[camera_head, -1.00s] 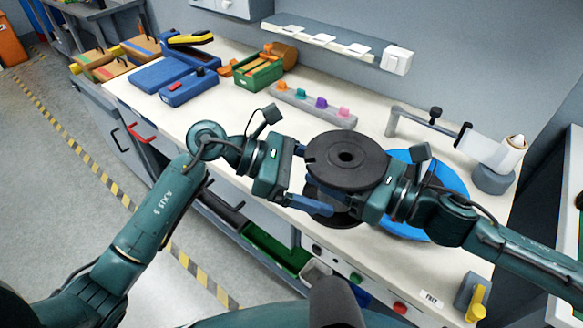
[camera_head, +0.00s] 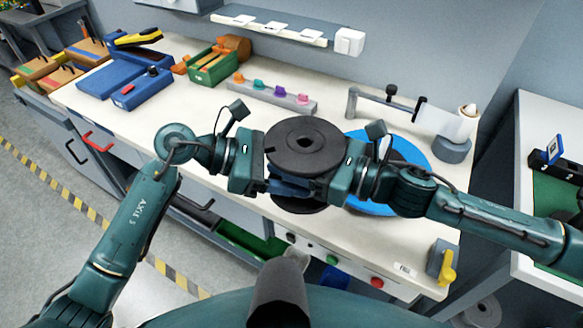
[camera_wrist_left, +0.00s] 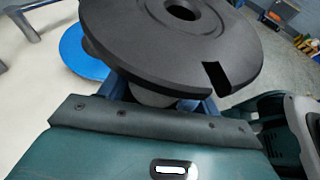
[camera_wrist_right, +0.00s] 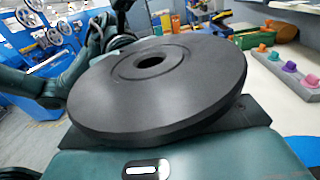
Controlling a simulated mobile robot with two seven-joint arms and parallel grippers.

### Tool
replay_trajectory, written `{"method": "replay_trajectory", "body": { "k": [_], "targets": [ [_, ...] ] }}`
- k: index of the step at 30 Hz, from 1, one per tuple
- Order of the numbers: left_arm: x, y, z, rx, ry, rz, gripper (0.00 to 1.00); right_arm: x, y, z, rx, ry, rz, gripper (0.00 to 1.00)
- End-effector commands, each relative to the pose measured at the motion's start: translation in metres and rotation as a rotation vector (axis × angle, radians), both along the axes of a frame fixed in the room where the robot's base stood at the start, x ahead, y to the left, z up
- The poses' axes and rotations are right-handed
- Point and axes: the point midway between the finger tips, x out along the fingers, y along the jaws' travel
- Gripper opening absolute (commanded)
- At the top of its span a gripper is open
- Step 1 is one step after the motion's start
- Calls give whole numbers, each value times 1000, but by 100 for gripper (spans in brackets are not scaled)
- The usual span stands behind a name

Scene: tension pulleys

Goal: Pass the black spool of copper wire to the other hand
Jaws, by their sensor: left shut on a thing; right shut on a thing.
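The black spool (camera_head: 304,143) is held between my two grippers above the front of the workbench. It is upright, with its round top flange facing up and its lower flange partly showing below. My left gripper (camera_head: 272,180) is shut on the spool from the left. My right gripper (camera_head: 325,184) is shut on it from the right. The spool's flange fills the left wrist view (camera_wrist_left: 180,40) and the right wrist view (camera_wrist_right: 165,88). The flanges and grippers hide the copper winding and most of the fingertips.
A blue round disc (camera_head: 412,158) lies on the workbench (camera_head: 205,120) behind my right gripper. A rail with coloured knobs (camera_head: 270,93), a crank stand (camera_head: 452,150), blue trays (camera_head: 125,85) and a green box (camera_head: 212,66) stand farther back. A yellow-handled switch (camera_head: 443,265) is at the front right.

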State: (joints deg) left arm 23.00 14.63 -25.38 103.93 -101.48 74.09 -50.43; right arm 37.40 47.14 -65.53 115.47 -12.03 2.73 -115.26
Motion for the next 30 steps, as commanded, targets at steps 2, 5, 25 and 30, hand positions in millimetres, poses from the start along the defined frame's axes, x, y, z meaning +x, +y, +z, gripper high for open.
{"method": "replay_trajectory", "body": {
  "k": [2,5,25,30],
  "targets": [
    [-2,-1,0,-1,2,-8,43,2,-1,2,0,-6,-5,17],
    [-3,-1,0,-1,2,-9,35,3,-1,2,0,-7,-6,17],
    [-2,-2,3,-7,-2,-6,17,0,0,1,0,-4,1,88],
    [-1,-2,3,-7,-2,-4,17,-2,-1,1,3,-1,4,88]
  ]
}}
